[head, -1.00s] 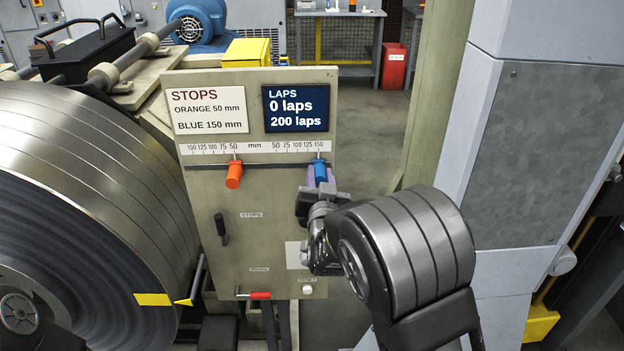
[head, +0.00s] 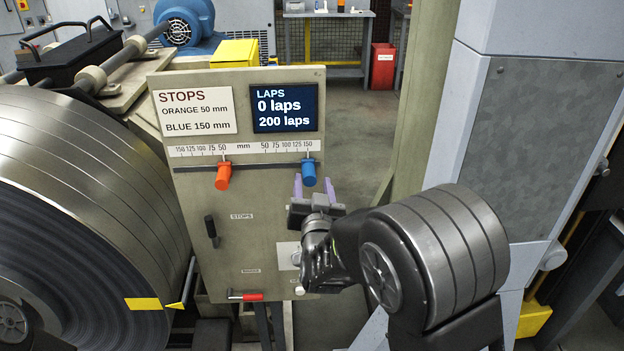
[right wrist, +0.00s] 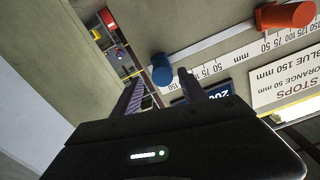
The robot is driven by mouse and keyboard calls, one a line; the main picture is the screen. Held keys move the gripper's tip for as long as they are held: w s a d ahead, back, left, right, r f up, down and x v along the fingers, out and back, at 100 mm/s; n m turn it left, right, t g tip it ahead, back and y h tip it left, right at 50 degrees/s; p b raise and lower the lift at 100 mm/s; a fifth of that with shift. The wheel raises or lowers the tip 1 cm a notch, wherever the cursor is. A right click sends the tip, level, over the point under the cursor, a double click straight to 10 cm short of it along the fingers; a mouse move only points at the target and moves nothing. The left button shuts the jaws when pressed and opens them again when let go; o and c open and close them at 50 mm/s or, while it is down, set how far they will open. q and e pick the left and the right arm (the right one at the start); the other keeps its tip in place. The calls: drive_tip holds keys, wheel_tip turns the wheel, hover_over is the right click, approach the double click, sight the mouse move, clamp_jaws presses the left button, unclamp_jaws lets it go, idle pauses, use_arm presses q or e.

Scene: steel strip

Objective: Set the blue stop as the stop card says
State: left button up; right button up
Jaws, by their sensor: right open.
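The blue stop (head: 309,172) hangs on the rail of the panel, under the 150 mark at the right end of the scale. It also shows in the right wrist view (right wrist: 162,72), close to the 150 mark. The orange stop (head: 223,175) sits at the 50 mark on the left side. The stop card (head: 195,110) reads orange 50 mm, blue 150 mm. My right gripper (head: 314,187) is open, just below and in front of the blue stop, with no contact visible. My left gripper is out of view.
The laps display (head: 285,108) reads 0 laps and 200 laps. A black lever (head: 211,231) and a red handle (head: 246,296) are lower on the panel. A large steel coil (head: 80,180) stands at the left and a grey column (head: 560,150) at the right.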

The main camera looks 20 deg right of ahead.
sight(312, 181)
drive_tip(key=shift+v, duration=2)
drive_tip(key=s+a+f+n+g+y, duration=0.1)
drive_tip(key=s+f+g, duration=0.2)
drive_tip(key=f, duration=0.6)
drive_tip(key=s+a+f+n+g+y, duration=0.1)
drive_tip(key=s+f+g, duration=0.1)
drive_tip(key=f, duration=0.7)
drive_tip(key=s+a+f+n+g+y, duration=0.1)
drive_tip(key=s+f+g+y, duration=0.15)
drive_tip(key=f, duration=0.65)
drive_tip(key=s+a+f+g+y, duration=0.1)
drive_tip(key=s+a+f+g, duration=0.2)
drive_tip(key=s+f, duration=0.2)
drive_tip(key=s+a+f+g+y, duration=0.1)
drive_tip(key=s+a+f+g, duration=0.2)
drive_tip(key=s, duration=0.8)
drive_tip(key=s+a+f+g+y, duration=0.2)
drive_tip(key=s+a+f+g, duration=0.1)
drive_tip(key=s+a+f, duration=0.2)
drive_tip(key=s+f, duration=0.2)
drive_tip(key=s, duration=0.1)
drive_tip(key=shift+s+f+n, duration=0.15)
drive_tip(key=shift+s+n, duration=0.05)
drive_tip(key=shift+n, duration=0.1)
